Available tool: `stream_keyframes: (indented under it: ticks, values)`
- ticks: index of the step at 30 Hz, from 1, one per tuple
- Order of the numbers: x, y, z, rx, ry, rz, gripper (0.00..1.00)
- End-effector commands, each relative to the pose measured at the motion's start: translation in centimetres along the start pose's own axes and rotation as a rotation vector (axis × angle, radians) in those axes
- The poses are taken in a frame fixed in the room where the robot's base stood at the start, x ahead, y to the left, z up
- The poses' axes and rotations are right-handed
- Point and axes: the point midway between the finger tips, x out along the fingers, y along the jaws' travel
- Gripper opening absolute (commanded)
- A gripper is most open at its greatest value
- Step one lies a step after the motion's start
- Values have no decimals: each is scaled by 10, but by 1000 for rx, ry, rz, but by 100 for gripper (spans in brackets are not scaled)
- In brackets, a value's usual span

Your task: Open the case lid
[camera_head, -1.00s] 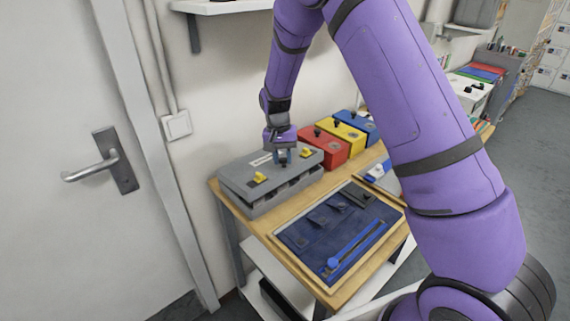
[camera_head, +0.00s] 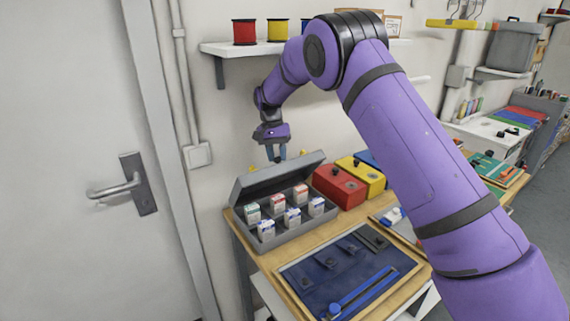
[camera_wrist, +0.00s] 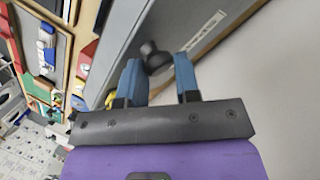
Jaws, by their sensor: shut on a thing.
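The grey case (camera_head: 292,228) stands on the wooden table by the wall, with several small boxes in it. Its lid (camera_head: 262,184) is raised and tilted back toward the wall. My gripper (camera_head: 277,154) is above the lid's upper edge. In the wrist view my gripper (camera_wrist: 160,80) has its blue fingers on either side of a dark round knob (camera_wrist: 154,58) on the lid (camera_wrist: 125,40), shut on it. Yellow latches show at the lid's edge, partly hidden. In the head view the knob is hidden behind the fingers and lid.
Red (camera_head: 339,186) and yellow (camera_head: 362,174) boxes stand right of the case. A dark blue tool mat (camera_head: 335,268) lies in front of it. A wall shelf with spools (camera_head: 243,32) hangs above my gripper. A door (camera_head: 70,150) is at the left.

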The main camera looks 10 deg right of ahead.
Motion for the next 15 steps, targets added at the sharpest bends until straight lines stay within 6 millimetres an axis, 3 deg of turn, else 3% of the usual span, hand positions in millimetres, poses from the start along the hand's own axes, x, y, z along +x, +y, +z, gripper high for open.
stream_keyframes:
  ticks: [3, 15]
  values:
    - [5, -12, -8, -8, -4, -3, 0]
    - [2, -19, -17, -11, -10, -2, 0]
